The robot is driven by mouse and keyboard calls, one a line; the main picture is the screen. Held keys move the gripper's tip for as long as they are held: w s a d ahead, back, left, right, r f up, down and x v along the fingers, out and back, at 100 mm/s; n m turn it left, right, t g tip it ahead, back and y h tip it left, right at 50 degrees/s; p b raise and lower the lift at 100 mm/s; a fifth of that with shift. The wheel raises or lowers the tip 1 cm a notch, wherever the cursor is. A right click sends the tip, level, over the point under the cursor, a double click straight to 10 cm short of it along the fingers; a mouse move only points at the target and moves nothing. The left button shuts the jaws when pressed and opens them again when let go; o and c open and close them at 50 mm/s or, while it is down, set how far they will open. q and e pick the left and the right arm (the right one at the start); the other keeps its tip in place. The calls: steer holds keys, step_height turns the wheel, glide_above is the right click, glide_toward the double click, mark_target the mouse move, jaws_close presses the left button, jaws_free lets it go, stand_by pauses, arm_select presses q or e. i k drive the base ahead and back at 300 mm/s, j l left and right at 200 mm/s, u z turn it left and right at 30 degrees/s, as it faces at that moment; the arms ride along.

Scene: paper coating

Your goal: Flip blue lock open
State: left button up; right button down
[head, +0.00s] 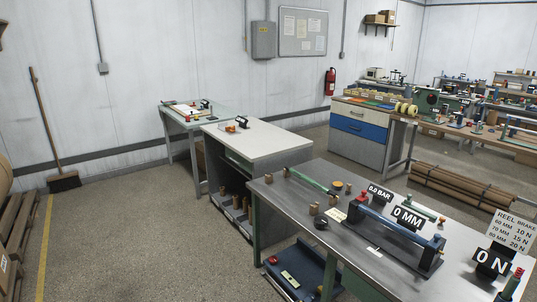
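A dark blue device (392,232) lies along the grey metal table on the right, with a long bar between its two ends. A small blue part (437,241) stands at its right end and may be the blue lock. It is too small to tell whether it is open or closed. A red part (362,198) sits at the device's left end. Neither of my grippers is in view.
Open floor (140,230) lies to the left.

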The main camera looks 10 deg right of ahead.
mark_target(434, 243)
steer(key=z, duration=1.6)
